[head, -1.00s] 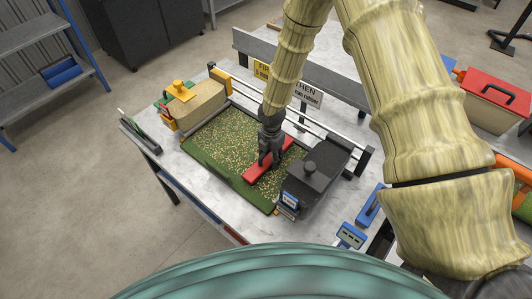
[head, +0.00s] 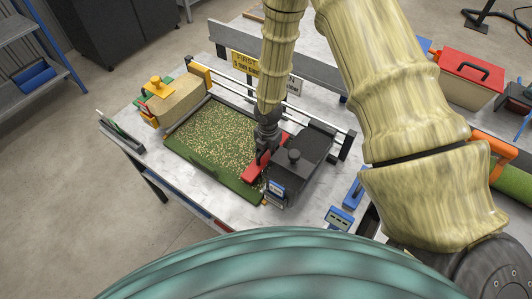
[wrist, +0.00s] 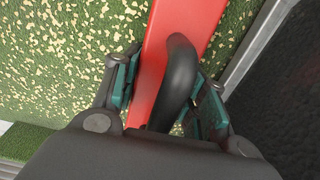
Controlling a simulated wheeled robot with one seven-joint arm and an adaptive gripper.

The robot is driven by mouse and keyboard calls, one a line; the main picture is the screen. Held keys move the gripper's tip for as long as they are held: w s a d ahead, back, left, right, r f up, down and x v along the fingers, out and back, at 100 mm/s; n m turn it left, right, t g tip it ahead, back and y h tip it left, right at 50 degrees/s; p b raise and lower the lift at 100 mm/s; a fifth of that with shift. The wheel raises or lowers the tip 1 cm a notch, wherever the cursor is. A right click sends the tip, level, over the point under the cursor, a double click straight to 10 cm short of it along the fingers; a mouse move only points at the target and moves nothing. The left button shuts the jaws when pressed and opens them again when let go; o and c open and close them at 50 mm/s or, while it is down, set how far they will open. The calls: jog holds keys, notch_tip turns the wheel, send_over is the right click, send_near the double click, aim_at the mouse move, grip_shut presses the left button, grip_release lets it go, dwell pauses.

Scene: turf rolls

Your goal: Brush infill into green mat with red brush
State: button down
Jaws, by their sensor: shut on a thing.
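The green mat (head: 213,142) lies in a tray on the table, with pale infill grains scattered over much of it. The red brush (head: 254,170) lies across the mat's right part, and its red back also shows in the wrist view (wrist: 158,60). My gripper (head: 263,155) is above the brush. In the wrist view my gripper (wrist: 165,95) is shut on the brush's black curved handle (wrist: 181,70). The bristles are hidden under the red back. A strip of mat right of the brush looks mostly green, with few grains.
Rails and a sign (head: 246,64) run behind the mat. A red-lidded box (head: 470,76) stands far right.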

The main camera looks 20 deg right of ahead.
aim_at(254, 151)
jog(key=shift+w+a+p, duration=0.15)
jog(key=shift+w+a, duration=0.45)
jog(key=shift+w, duration=0.3)
jog(key=shift+w+a+p, duration=0.2)
jog(key=shift+w+a, duration=0.4)
jog(key=shift+w, duration=0.3)
jog(key=shift+w+a+p, duration=0.15)
jog(key=shift+w+a, duration=0.45)
jog(key=shift+w, duration=0.3)
jog(key=shift+s+d, duration=0.6)
jog(key=shift+s, duration=0.3)
jog(key=shift+s+d, duration=0.55)
jog(key=shift+s, duration=0.35)
jog(key=shift+s+d, duration=0.6)
jog(key=shift+s, duration=0.3)
jog(key=shift+r+p, duration=0.1)
jog(key=shift+p, duration=0.2)
jog(key=shift+r+p, duration=2.6)
jog(key=shift+r, duration=0.85)
jog(key=shift+f, duration=0.15)
